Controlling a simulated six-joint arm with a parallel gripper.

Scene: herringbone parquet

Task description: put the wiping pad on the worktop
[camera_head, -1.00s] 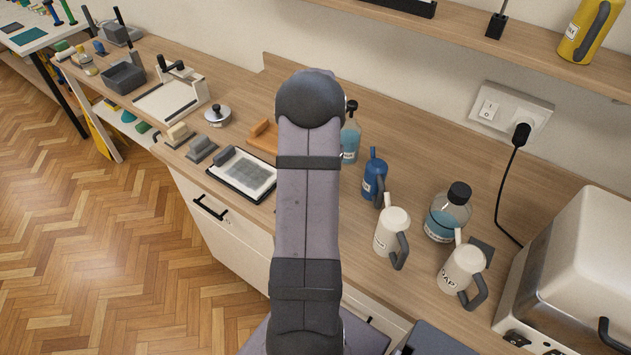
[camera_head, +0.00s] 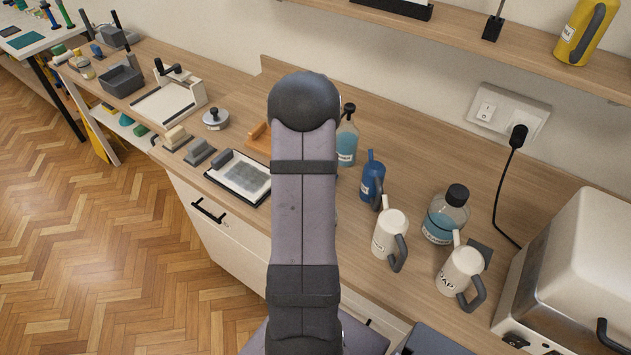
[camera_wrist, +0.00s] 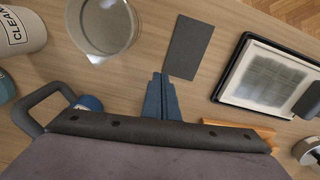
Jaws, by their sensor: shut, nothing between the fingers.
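A thin dark grey rectangle (camera_wrist: 188,47), which looks like the wiping pad, lies flat on the wooden worktop (camera_wrist: 150,50) in the wrist view. It is between a glass vessel and a framed tray. My gripper (camera_wrist: 160,82) is shut and empty, its blue-grey fingers together just beside the rectangle's near corner; I cannot tell their height above the worktop. In the head view my arm hides my gripper and this rectangle. The worktop also shows in the head view (camera_head: 330,262).
The framed tray (camera_wrist: 270,78) is right of the rectangle; it also shows in the head view (camera_head: 240,177). The glass vessel (camera_wrist: 105,28) and a white CLEAN mug (camera_wrist: 20,32) stand left. Several bottles and mugs crowd the worktop right of my arm. Bare wood surrounds the rectangle.

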